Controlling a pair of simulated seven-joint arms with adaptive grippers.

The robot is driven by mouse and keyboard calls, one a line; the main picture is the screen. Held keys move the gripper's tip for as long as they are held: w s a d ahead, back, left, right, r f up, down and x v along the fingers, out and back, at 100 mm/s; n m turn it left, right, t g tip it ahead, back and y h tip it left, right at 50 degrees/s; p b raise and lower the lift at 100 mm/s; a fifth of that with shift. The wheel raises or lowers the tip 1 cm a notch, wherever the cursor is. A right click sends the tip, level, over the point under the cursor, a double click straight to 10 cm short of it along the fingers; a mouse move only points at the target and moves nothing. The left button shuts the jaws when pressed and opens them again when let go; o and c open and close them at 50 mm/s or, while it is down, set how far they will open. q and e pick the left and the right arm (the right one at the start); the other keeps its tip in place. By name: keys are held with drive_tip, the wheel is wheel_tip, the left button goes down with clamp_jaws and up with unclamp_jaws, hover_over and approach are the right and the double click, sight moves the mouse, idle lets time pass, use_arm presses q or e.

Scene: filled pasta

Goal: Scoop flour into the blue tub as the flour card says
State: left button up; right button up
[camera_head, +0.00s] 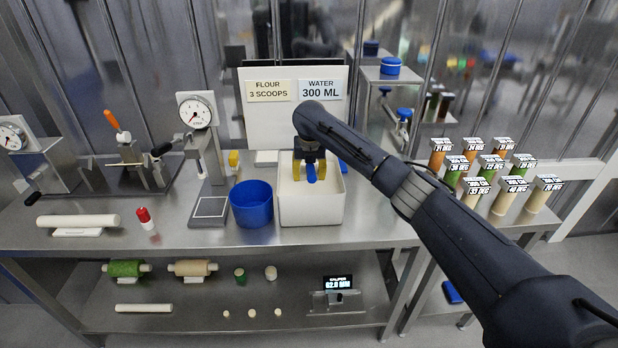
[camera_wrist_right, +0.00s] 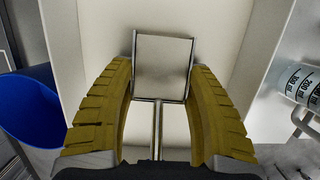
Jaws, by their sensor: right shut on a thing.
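The flour card (camera_head: 268,91) reads "FLOUR 3 SCOOPS" on a white board behind the counter. The blue tub (camera_head: 251,207) stands on the counter, left of the white flour bin (camera_head: 312,212); the tub also shows at the left of the wrist view (camera_wrist_right: 30,110). My right gripper (camera_head: 311,176), with yellow fingers, points down into the bin's opening. It is shut on the scoop, whose blue handle (camera_head: 311,167) shows between the fingers. In the wrist view the scoop's square metal pan (camera_wrist_right: 163,66) lies inside the bin walls. I cannot tell whether it holds flour. My left gripper is out of view.
A water card (camera_head: 319,90) reads "300 ML". A dial scale (camera_head: 196,112) stands left of the tub. A graduated clear vessel (camera_wrist_right: 300,85) is right of the bin in the wrist view. Several labelled cylinders (camera_head: 490,170) stand at right. A red-capped shaker (camera_head: 145,217) is at left.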

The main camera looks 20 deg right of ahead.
wheel_tip(320, 180, up, 10)
idle(1.2)
drive_tip(key=shift+r, duration=0.2)
idle(0.4)
